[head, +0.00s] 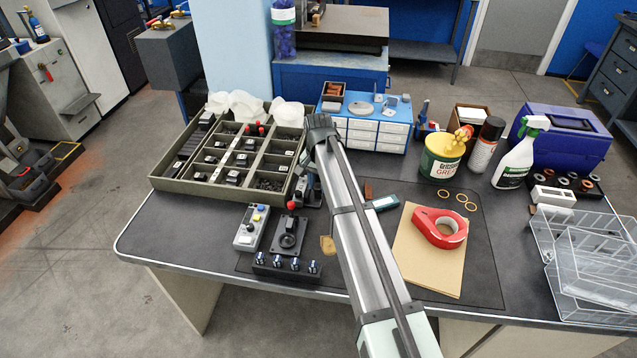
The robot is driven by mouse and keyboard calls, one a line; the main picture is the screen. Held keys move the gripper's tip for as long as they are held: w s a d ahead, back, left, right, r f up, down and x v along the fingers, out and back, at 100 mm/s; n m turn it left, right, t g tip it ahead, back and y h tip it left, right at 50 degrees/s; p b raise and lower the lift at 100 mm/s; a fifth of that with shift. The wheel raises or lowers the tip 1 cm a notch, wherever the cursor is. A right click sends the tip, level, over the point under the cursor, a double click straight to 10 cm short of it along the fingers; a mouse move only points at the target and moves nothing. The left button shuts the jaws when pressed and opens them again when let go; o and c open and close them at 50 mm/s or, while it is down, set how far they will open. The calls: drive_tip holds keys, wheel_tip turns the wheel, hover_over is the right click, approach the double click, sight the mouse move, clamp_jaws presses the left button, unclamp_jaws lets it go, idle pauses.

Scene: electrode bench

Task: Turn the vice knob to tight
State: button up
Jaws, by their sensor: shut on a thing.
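My arm (357,235) runs from the bottom edge up to a dark joint (320,128) over the middle of the bench. My gripper cannot be made out; the arm hides the space behind it. A small dark device with a red part (309,192) shows just left of the arm and is partly covered by it. I cannot tell whether it is the vice or its knob. A black square plate with a round black part on top (290,234) stands in front of it, clear of the arm.
A grey control box (251,229) and a black strip of knobs (286,265) stand at the front left. A compartment tray (170,187) lies behind. Right of the arm are a red tape dispenser (439,228), a yellow tub (440,160), a spray bottle (517,162) and clear cases (590,262).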

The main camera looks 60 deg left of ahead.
sight(319, 188)
drive_tip(key=o, duration=1.1)
drive_tip(key=shift+c, duration=0.2)
drive_tip(key=shift+r, duration=0.1)
wheel_tip(319, 188, up, 14)
drive_tip(key=shift+f, duration=0.2)
